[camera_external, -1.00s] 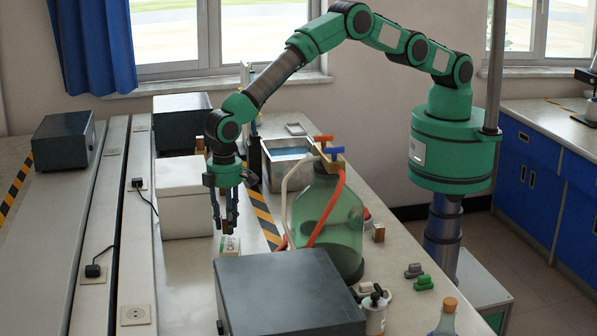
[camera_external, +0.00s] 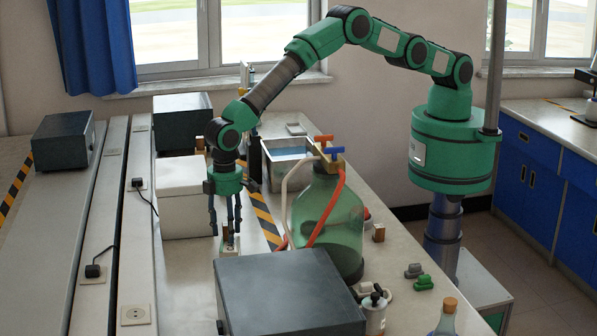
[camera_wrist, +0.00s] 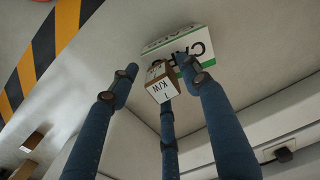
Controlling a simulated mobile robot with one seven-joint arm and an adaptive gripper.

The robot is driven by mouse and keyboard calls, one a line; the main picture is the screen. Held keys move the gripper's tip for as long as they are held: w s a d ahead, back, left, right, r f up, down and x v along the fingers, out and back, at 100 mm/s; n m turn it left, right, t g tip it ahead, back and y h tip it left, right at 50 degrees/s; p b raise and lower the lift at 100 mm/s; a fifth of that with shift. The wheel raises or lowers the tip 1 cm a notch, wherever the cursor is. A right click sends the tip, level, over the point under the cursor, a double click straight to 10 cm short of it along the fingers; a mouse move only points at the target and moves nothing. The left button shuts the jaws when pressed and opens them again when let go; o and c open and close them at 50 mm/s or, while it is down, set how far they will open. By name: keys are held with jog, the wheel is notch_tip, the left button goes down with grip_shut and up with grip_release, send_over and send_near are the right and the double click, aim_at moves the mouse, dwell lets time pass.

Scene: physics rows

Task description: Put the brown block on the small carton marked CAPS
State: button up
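The brown block (camera_wrist: 155,72), with a white lettered label on one face, sits between my fingers in the wrist view. Behind it is the small white carton (camera_wrist: 202,45) with green edging and the letters of CAPS, partly covered by the block and a finger. In the external view the block (camera_external: 228,238) is low between the fingers, at the top of the carton (camera_external: 229,252); contact is too small to judge. My three-fingered gripper (camera_wrist: 158,75) points down around the block, its fingers spread, with a visible gap at the left finger. It is open.
A dark grey box (camera_external: 290,292) stands in front of the carton, and a green glass bottle with hoses (camera_external: 328,225) is to the right. A white box (camera_external: 185,198) is behind left. Striped tape (camera_external: 265,222) marks the bench. Bare bench lies left of the carton.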

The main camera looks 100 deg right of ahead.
notch_tip(320, 180, up, 12)
dwell(0.9)
jog(key=shift+r, duration=0.1)
dwell(0.6)
